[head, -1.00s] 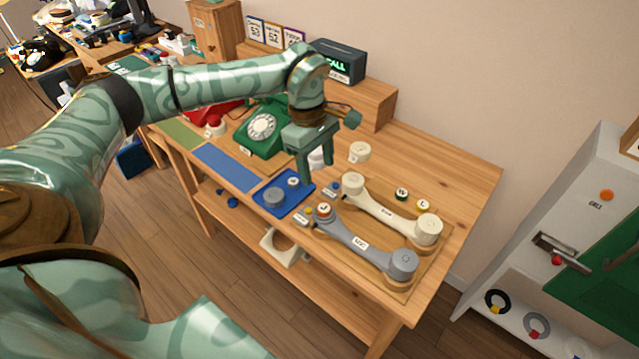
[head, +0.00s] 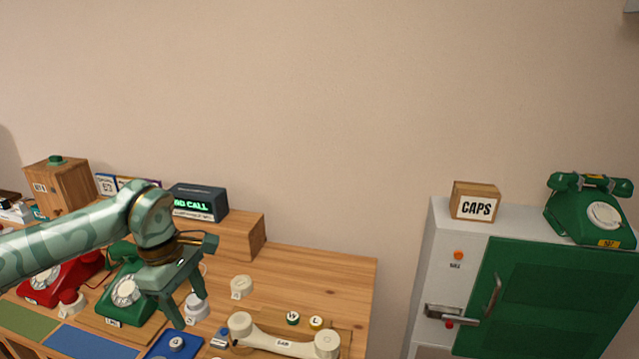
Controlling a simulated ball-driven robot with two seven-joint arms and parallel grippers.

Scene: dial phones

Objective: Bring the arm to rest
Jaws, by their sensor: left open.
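My left arm reaches in from the left over the wooden table. My left gripper (head: 184,308) is open and points down above the table, with nothing seen between its fingers. It is in front of the green dial phone (head: 128,288) and just above the blue tray (head: 160,345). A cream handset (head: 283,340) lies to its right, near the lower edge of the head view. A red dial phone (head: 55,280) stands at the left, partly behind my arm. My right gripper is out of view.
A dark display box (head: 198,202) with green letters stands at the back of the table. A grey cabinet (head: 432,280) with a green door (head: 560,300) stands at the right. It carries a CAPS box (head: 475,201) and another green phone (head: 592,208). The table's back right is clear.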

